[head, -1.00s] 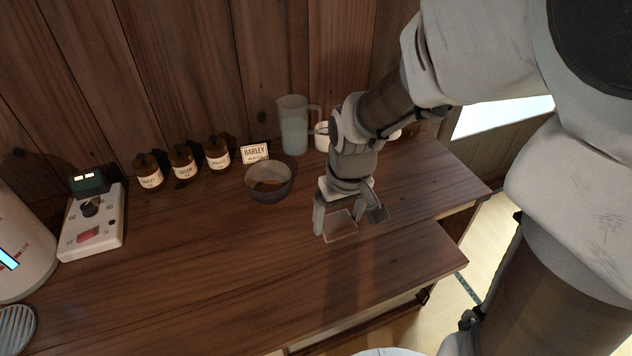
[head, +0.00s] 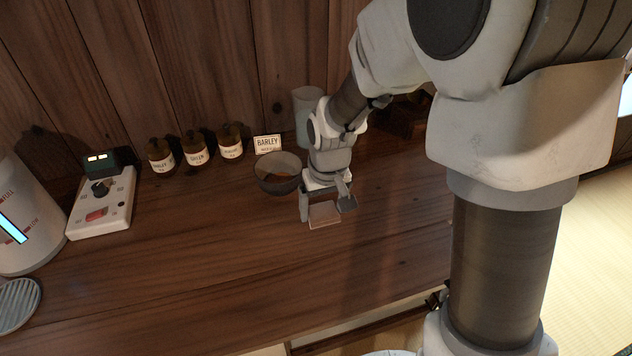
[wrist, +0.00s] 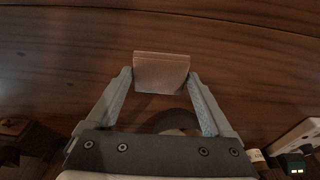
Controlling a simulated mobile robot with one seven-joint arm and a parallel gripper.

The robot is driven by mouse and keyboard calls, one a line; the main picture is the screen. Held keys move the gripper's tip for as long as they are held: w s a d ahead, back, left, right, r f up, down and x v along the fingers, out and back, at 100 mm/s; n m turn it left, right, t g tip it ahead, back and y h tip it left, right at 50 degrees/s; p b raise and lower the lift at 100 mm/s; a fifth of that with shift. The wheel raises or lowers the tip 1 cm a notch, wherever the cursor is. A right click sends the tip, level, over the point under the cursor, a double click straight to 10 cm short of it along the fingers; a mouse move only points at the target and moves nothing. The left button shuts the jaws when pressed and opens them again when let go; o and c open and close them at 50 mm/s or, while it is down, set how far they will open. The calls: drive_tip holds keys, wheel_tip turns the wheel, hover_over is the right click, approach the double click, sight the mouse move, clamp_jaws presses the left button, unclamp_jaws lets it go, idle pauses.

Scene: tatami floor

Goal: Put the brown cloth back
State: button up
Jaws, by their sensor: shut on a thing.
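My gripper (head: 326,212) is shut on the brown cloth (head: 324,215), a small, flat, folded pinkish-brown piece. In the wrist view the cloth (wrist: 162,72) sits squarely between the two fingertips, one finger against each side. In the head view my gripper points down over the dark wooden counter (head: 200,260), just right of and nearer than the grey bowl (head: 279,185). I cannot tell whether the cloth touches the counter.
The bowl holds something brown. Behind it are a BARLEY card (head: 267,144), several brown labelled jars (head: 197,152) and a clear jug (head: 306,110), partly hidden by my arm. A control box (head: 100,203) and white appliance (head: 25,225) stand left. The front-middle counter is clear.

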sight(317, 217)
drive_tip(key=shift+w+a+f, duration=0.55)
drive_tip(key=shift+w+f, duration=0.1)
drive_tip(key=shift+w, duration=0.05)
drive_tip(key=shift+f+b, duration=0.5)
drive_tip(key=shift+f, duration=1.35)
drive_tip(key=shift+f, duration=0.25)
drive_tip(key=o, duration=1.1)
drive_tip(key=shift+c, duration=0.2)
drive_tip(key=shift+r, duration=0.1)
